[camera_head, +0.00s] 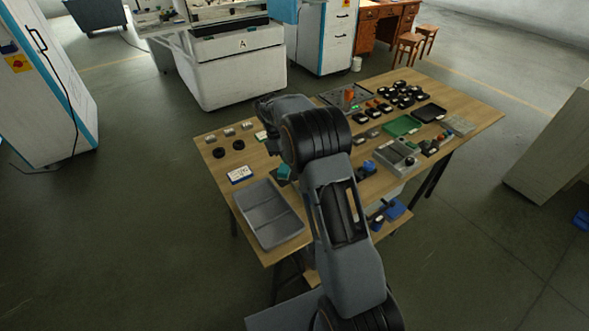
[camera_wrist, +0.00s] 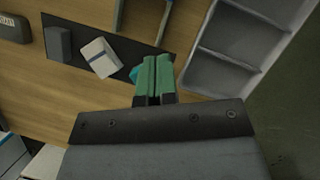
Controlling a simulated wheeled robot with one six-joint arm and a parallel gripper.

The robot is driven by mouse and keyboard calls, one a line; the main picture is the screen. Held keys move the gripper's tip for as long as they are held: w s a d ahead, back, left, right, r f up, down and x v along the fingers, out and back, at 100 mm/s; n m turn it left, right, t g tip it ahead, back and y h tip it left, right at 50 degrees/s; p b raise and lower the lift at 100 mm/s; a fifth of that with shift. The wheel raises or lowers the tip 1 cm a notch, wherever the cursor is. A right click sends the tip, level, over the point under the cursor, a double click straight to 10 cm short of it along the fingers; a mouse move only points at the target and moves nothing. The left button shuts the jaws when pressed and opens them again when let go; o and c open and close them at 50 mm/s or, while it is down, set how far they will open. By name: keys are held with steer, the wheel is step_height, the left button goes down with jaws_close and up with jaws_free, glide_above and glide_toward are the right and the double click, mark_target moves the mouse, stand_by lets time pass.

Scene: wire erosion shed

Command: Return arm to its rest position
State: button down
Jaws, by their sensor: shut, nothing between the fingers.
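My gripper (camera_wrist: 155,68) shows in the wrist view with its two green fingers closed together and nothing between them. It points down over the wooden table, above or near the edge of a dark mat (camera_wrist: 85,58). A small teal thing (camera_wrist: 137,73) is partly hidden behind the fingers. In the head view my arm reaches over the left part of the table (camera_head: 222,160) with its elbow raised. The arm hides much of the table's middle there, and I cannot make out the fingers clearly.
A grey divided tray (camera_wrist: 198,88) lies right of the fingers; the head view shows it at the table's front left (camera_head: 243,212). A pale block (camera_wrist: 100,57) and a dark block (camera_wrist: 59,44) lie on the mat. A green tray (camera_head: 402,125) and several small parts fill the table's right side.

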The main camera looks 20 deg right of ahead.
steer(key=shift+v, duration=1)
steer(key=s+a+r+m+t+y, duration=0.1)
steer(key=s+a+r+m+t, duration=0.2)
steer(key=s, duration=0.9)
steer(key=s+a+r+m+t+y+p, duration=0.1)
steer(key=s+r, duration=0.5)
steer(key=s, duration=0.7)
steer(key=shift+s+a+r+m+t+y, duration=0.2)
steer(key=shift+a+m+t+y, duration=0.2)
steer(key=shift+a+m+t, duration=0.85)
steer(key=shift+d+m+t, duration=0.25)
steer(key=shift+d+m, duration=0.1)
steer(key=shift+m, duration=0.2)
